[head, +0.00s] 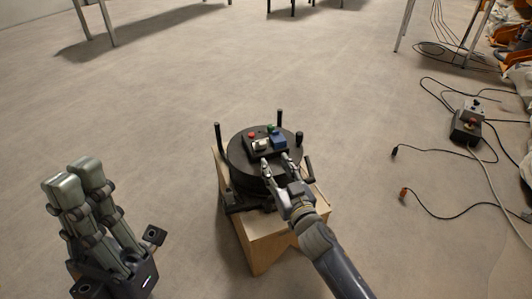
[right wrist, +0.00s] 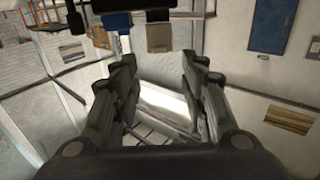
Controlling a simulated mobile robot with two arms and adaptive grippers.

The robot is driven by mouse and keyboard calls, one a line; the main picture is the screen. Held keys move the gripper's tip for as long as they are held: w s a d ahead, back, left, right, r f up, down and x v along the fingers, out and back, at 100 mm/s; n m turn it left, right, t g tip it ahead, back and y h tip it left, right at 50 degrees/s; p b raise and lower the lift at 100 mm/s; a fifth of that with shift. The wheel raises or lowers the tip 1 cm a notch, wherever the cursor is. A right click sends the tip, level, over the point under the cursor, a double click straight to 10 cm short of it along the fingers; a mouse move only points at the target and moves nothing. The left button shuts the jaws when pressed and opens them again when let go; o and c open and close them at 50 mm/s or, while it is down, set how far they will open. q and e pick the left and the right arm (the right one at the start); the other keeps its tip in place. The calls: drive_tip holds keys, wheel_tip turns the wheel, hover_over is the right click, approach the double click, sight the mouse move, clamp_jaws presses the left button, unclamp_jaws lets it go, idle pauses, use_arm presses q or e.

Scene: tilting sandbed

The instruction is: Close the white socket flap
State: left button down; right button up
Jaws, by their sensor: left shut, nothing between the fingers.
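The white socket flap (head: 260,145) is on a black panel on top of a round black turntable (head: 236,160) in the head view. Its angle is too small to tell. In the right wrist view a pale flap-like piece (right wrist: 160,38), apparently the same flap, sticks out from a dark edge at the top, ahead of the fingers. My right gripper (head: 275,164) has its fingers apart and empty, just on the near side of the flap and the blue socket (head: 279,141). Its spread fingers also show in the right wrist view (right wrist: 160,62). My left gripper (head: 73,173) is shut and empty, far left of the turntable.
A red button (head: 251,135) and a green button (head: 270,128) sit behind the sockets. Black upright posts (head: 218,137) rise around the turntable, which stands on a wooden box (head: 262,245). A control box (head: 467,126) and cables lie on the floor at right. The left floor is free.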

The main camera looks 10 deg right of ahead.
sight(264, 145)
drive_tip(key=b+x, duration=0.2)
drive_tip(key=x, duration=0.6)
drive_tip(key=shift+w+a+f, duration=0.1)
drive_tip(key=shift+w, duration=0.2)
clamp_jaws()
